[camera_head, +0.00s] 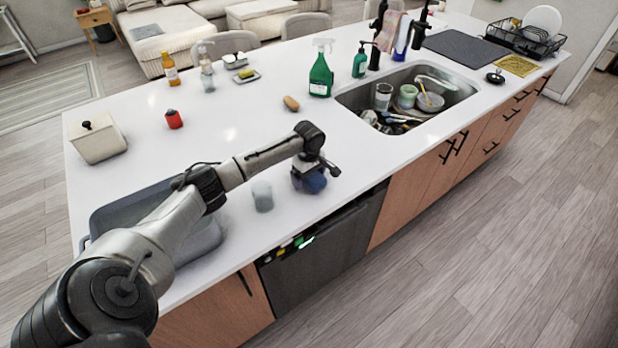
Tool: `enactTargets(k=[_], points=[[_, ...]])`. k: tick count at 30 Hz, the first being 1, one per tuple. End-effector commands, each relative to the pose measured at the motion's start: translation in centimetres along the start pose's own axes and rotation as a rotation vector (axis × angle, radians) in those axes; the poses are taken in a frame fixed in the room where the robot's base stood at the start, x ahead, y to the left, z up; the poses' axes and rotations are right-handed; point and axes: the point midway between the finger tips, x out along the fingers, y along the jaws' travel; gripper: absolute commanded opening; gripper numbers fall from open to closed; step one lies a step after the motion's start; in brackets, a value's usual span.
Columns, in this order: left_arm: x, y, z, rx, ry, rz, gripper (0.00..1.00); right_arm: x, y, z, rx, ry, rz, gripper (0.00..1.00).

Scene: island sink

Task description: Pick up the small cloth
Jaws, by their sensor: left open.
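A small pink patterned cloth (388,32) hangs by the black faucet behind the sink. A dark blue rounded thing (314,183) sits on the white counter near its front edge, directly under my left gripper; I cannot tell whether it is a cloth. My left gripper (315,170) is open and points down over the blue thing, partly hiding it. I cannot tell whether the fingers touch it. My right gripper is out of view.
A translucent cup (262,196) stands just left of the gripper. A grey tub (205,240) lies partly behind my left arm. The sink (345,98) holds several dishes. A green spray bottle (321,76) and a brown sponge (291,103) stand farther back. The counter's middle is clear.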

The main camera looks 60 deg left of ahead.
Motion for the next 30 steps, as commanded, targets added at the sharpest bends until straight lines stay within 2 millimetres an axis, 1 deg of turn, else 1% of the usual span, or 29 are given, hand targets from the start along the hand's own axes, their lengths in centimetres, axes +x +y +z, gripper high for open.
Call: enactTargets(k=[2, 19, 26, 30], points=[[-0.01, 0.00, 0.01, 0.000, 0.000, 0.000, 0.94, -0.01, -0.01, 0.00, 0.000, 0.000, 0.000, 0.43], [-0.04, 0.01, 0.03, 0.000, 0.000, 0.000, 0.40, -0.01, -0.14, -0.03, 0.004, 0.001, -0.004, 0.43], [-0.11, 0.02, 0.02, 0.000, 0.000, 0.001, 0.40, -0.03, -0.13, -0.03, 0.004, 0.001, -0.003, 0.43], [-0.71, 0.06, 0.01, 0.000, -0.001, 0.002, 0.40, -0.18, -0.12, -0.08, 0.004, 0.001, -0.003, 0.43]])
